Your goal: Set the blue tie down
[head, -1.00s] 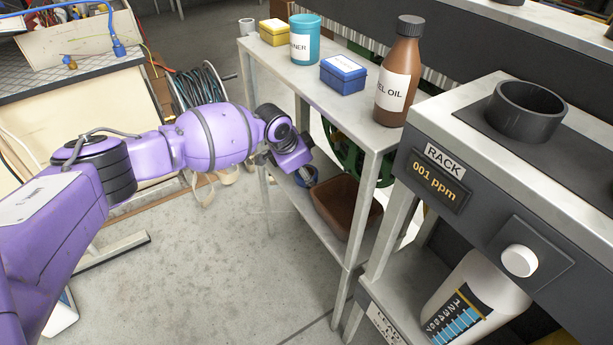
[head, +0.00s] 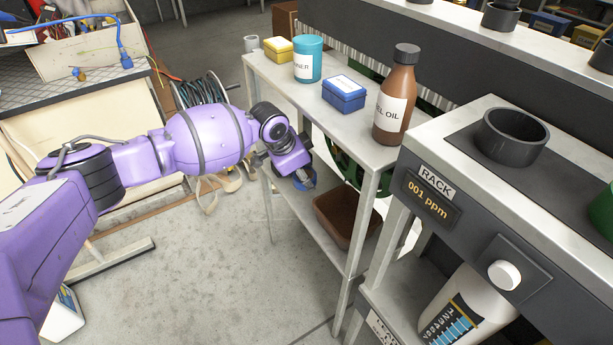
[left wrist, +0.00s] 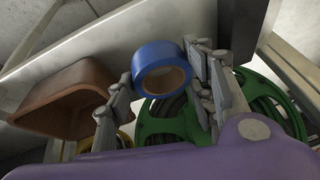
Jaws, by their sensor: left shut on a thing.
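The blue tie looks like a thick blue ring with a tan inner face, like a roll of tape (left wrist: 150,55). My left gripper (left wrist: 160,72) is shut on it, with one finger on each side of the ring in the left wrist view. In the head view my left gripper (head: 301,178) is low beside the workbench, between its top and its lower shelf. Only a small blue part of the tie (head: 306,184) shows there, and the gripper hides the rest. My right gripper is not in view.
A brown bin (head: 340,222) stands on the lower shelf, and it also shows in the left wrist view (left wrist: 62,100). A green reel (left wrist: 165,122) is behind the tie. The bench top (head: 345,125) holds a brown bottle (head: 396,100), a blue box (head: 344,95) and a teal can (head: 308,60).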

